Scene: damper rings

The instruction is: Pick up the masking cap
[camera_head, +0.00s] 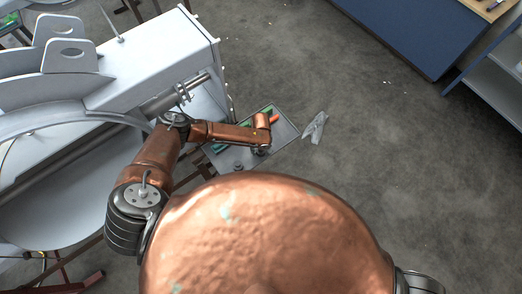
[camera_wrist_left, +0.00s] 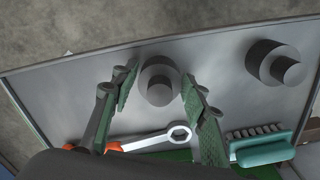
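Two dark grey stepped round pieces that look like masking caps stand on a grey metal tray (camera_wrist_left: 70,90) in the left wrist view. One cap (camera_wrist_left: 160,82) is between the fingertips of my left gripper (camera_wrist_left: 158,88), with a gap visible on at least the right side. The other cap (camera_wrist_left: 275,62) stands apart to the right. My left gripper is open, its green-padded fingers on either side of the nearer cap. In the head view, my left gripper (camera_head: 260,150) is over the tray (camera_head: 287,132), and a small dark cap (camera_head: 238,167) shows at the tray's near side. My right gripper is out of view.
A wrench (camera_wrist_left: 160,138) with orange on its handle and a teal brush (camera_wrist_left: 262,148) lie on the tray close to my fingers. A big grey metal machine (camera_head: 150,65) stands left of the tray. A crumpled clear bag (camera_head: 315,128) lies right of it; the floor beyond is mostly clear.

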